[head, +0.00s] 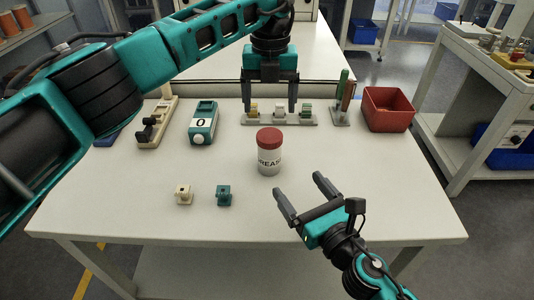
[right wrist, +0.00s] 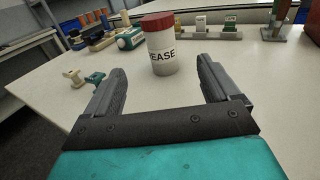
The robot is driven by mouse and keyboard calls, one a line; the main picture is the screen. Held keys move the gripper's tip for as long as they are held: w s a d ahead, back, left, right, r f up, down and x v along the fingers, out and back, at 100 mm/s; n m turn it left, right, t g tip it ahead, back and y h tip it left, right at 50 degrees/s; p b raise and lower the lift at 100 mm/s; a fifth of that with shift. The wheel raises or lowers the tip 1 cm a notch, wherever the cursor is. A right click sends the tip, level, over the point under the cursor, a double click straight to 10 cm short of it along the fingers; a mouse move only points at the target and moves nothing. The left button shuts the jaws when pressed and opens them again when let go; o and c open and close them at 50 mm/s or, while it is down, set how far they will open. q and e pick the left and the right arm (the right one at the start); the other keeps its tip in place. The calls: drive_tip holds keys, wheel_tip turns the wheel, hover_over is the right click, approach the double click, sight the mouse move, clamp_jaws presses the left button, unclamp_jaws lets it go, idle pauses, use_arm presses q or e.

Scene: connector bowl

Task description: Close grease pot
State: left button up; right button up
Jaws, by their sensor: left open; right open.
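The grease pot (head: 269,158) is a white jar with dark lettering, standing upright near the middle of the table. Its red lid (head: 269,135) sits on top; I cannot tell how tight it is. In the right wrist view the pot (right wrist: 163,55) and lid (right wrist: 157,21) show ahead, between the fingers. My left gripper (head: 269,108) points down, open and empty, behind and above the pot, in front of the connector rack. My right gripper (head: 298,184) is open and empty in front of the pot, to its right, fingers pointing toward it and not touching it.
A cream connector (head: 184,195) and a teal connector (head: 224,195) lie front left.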

sight(275, 155)
use_arm(q)
drive_tip(key=shift+s, duration=0.1)
use_arm(e)
drive_tip(key=x, duration=1.3)
use_arm(q)
drive_tip(key=shift+d, duration=0.1)
use_arm(e)
clamp_jaws()
idle(0.7)
use_arm(q)
drive_tip(key=shift+f, duration=4)
drive_tip(key=c, duration=1.1)
